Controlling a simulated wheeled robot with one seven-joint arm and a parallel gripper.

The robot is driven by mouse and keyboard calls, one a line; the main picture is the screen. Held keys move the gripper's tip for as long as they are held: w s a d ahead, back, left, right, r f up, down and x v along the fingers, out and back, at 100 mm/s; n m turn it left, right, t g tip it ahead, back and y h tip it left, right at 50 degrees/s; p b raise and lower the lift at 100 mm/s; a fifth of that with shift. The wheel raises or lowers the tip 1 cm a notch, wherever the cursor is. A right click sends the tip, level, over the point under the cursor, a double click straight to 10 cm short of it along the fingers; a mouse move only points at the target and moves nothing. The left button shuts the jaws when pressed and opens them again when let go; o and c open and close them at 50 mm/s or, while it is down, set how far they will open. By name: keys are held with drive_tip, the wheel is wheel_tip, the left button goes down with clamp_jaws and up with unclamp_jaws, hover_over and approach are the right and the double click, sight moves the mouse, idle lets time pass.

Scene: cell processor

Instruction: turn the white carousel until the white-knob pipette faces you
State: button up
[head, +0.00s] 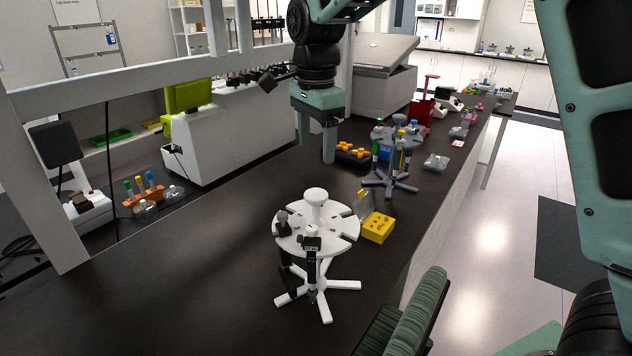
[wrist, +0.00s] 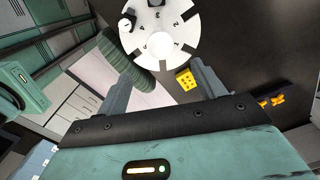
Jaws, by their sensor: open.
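The white carousel (head: 338,229) stands on the dark bench, with a round slotted plate, a central white post and splayed white legs. One dark pipette (head: 312,265) hangs at its near edge, and another dark-topped pipette (head: 283,222) hangs at its left.
A yellow block (head: 378,227) sits close to the carousel's right. Behind it stand a grey carousel (head: 385,182) with coloured pipettes and a dark rack with orange caps (head: 352,154). A green chair (head: 418,315) is at the front right. The bench left of the white carousel is clear.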

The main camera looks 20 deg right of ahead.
sight(316, 192)
wheel_tip(316, 192, down, 11)
drive_tip(key=p, duration=0.2)
drive_tip(key=shift+r+p, duration=0.2)
drive_tip(key=shift+p, duration=0.2)
drive_tip(key=c, duration=1.4)
